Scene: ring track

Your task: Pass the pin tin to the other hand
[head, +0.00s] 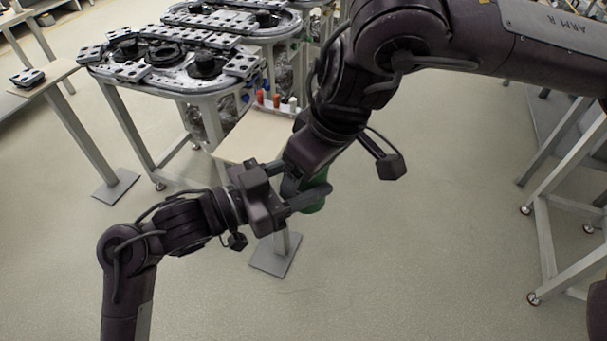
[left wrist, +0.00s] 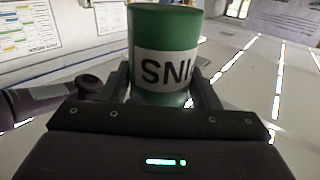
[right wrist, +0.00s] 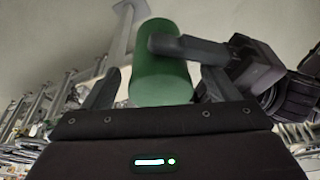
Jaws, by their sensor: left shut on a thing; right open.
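The pin tin (head: 316,192) is a green cylinder with a white label band. In the left wrist view the tin (left wrist: 165,50) shows the letters "SNI", the last part hidden by a finger. My left gripper (head: 296,200) is shut on it and holds it in the air above the floor. My right gripper (head: 303,190) comes down from above and is open. In the right wrist view the tin (right wrist: 158,75) stands between its two fingers, with a gap visible on each side. One left finger crosses the tin's upper part there. My right arm hides part of the tin in the head view.
A pale small table (head: 245,138) with red and white items at its back edge stands behind the grippers. The ring track (head: 170,75) is at the back left. A side stand (head: 50,82) carries a dark part. A metal frame (head: 545,215) is at the right. Floor in front is clear.

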